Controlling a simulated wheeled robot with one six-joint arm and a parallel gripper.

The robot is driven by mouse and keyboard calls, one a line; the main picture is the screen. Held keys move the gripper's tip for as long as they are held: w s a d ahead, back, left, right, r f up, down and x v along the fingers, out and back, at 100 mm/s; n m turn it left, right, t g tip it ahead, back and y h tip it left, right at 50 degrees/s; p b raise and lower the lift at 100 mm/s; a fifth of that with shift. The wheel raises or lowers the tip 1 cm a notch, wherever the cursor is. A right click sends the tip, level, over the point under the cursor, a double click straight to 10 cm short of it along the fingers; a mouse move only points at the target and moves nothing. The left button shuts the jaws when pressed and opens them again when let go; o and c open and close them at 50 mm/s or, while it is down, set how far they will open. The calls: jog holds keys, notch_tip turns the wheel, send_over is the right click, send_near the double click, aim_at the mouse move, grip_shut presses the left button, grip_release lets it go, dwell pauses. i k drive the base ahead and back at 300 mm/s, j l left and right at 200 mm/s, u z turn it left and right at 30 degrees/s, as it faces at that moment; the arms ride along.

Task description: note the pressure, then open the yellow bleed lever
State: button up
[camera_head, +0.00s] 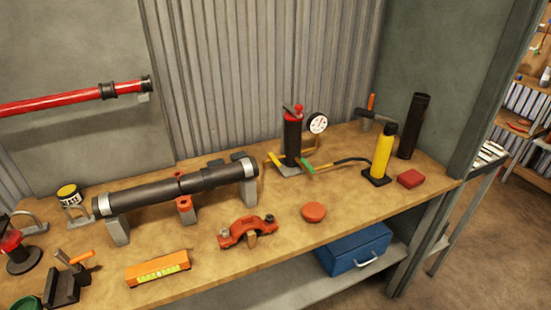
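A black hand pump with a red top (293,135) stands upright on a light base at the back of the wooden bench. A round white pressure gauge (317,123) is at its upper right; its reading is too small to tell. A small yellow lever (275,160) shows at the left of the pump's foot, and a green one (308,167) at the right. Which one is the bleed lever, and whether it is open, I cannot tell for certain. A dark hose (350,160) runs right from the foot. My gripper is not in view.
A dark pipe (150,192) rests on grey supports at left. An orange clamp (248,231), a red disc (314,211) and an orange level (158,269) lie in front. A yellow cylinder (383,152), red block (411,178) and black tube (412,125) stand right of the pump.

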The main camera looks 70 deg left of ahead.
aim_at(271, 156)
jog(key=u, duration=2.1)
